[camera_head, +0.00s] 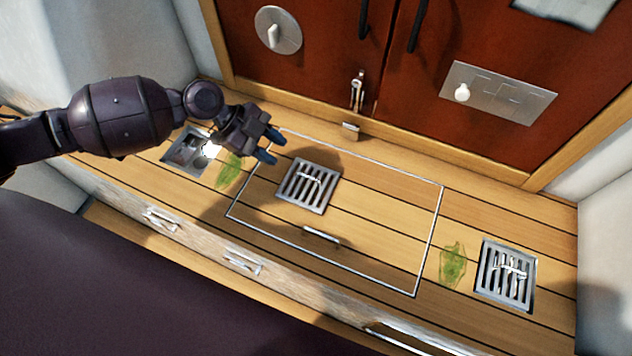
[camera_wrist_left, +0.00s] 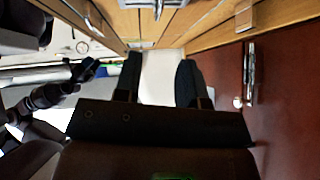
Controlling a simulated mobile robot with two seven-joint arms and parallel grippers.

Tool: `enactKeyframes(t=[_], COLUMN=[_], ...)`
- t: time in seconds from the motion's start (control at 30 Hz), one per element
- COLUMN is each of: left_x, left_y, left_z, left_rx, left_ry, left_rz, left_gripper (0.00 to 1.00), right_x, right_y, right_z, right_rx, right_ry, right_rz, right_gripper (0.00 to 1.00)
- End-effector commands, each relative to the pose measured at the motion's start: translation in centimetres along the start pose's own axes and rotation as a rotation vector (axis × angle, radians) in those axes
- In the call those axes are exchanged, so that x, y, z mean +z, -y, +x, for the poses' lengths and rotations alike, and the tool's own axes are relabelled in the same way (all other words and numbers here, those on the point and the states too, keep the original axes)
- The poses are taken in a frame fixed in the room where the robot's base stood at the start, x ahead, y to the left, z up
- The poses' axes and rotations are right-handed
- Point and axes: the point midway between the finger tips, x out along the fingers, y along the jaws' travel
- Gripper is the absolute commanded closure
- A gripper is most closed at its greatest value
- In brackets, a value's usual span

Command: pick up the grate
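A square metal grate (camera_head: 308,185) with slats and a small raised handle lies on the wooden hatch panel in the middle of the head view. A second, similar grate (camera_head: 507,275) sits at the far right of the floor. My left gripper (camera_head: 271,146) is in the air up and left of the middle grate, apart from it, with its fingers spread and empty. The left wrist view shows the same two fingers (camera_wrist_left: 159,80) with a pale gap between them. A dark arm, apparently my right, shows at that view's left; its gripper (camera_wrist_left: 88,70) is too small to read.
A drain opening (camera_head: 185,150) without a grate lies under my left wrist. Green weed-like scraps (camera_head: 453,265) lie on the floor by both drains. A small handle (camera_head: 321,237) is on the hatch. Red doors (camera_head: 310,70) close off the back.

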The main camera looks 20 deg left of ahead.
Motion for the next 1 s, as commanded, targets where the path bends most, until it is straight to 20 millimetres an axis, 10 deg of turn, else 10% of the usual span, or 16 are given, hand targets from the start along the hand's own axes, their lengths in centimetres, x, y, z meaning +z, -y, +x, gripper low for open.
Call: enactKeyframes(t=[1.0], left_x=[1.1], left_y=[-0.4], left_z=[10.6], left_rx=[-0.001], left_ry=[-0.002], left_rz=[-0.001], left_gripper=[0.63], right_x=[0.6], right_y=[0.2], right_z=[0.3], right_rx=[-0.005], right_ry=[-0.002], right_rz=[-0.041], right_gripper=[0.37])
